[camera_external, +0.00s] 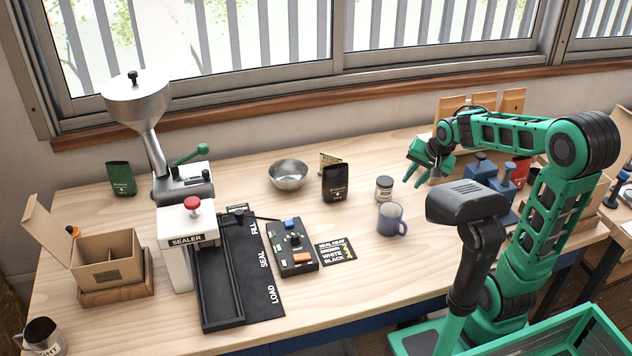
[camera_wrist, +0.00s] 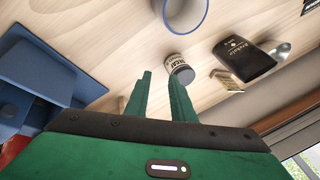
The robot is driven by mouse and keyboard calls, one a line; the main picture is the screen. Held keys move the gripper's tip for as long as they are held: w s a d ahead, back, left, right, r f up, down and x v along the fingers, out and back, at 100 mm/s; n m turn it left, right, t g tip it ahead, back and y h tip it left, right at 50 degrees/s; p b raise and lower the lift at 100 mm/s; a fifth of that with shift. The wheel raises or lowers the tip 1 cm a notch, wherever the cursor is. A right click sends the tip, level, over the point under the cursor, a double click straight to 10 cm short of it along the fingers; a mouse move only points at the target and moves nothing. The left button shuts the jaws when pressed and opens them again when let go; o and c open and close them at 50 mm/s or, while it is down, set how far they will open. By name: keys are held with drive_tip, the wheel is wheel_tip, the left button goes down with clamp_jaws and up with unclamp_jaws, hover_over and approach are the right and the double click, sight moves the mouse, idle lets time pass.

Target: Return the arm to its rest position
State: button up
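My green arm reaches over the right side of the wooden table in the external view. My gripper (camera_external: 416,180) hangs above the table, left of the blue stand and to the right of the small labelled jar (camera_external: 384,188). In the wrist view, the two green fingers of my gripper (camera_wrist: 160,95) are apart with nothing between them. The jar (camera_wrist: 180,70) lies beyond the fingertips and apart from them.
A blue mug (camera_external: 391,219), a black pouch (camera_external: 335,183) and a metal bowl (camera_external: 288,175) stand on the table. The blue stand (camera_external: 482,172) is close by my gripper. The sealer (camera_external: 187,240) and an open cardboard box (camera_external: 107,258) are at left.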

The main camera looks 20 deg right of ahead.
drive_tip(key=s+d+f+g, duration=0.1)
drive_tip(key=s+d, duration=0.4)
drive_tip(key=s, duration=0.4)
drive_tip(key=s+d+f+g, duration=0.1)
drive_tip(key=s+d+g, duration=0.1)
drive_tip(key=s+d, duration=0.3)
drive_tip(key=s+d+f+n+g, duration=0.1)
drive_tip(key=s+d, duration=0.5)
drive_tip(key=s, duration=0.7)
drive_tip(key=shift+f+g+h, duration=0.2)
drive_tip(key=shift+g+h, duration=0.2)
drive_tip(key=shift+g, duration=0.1)
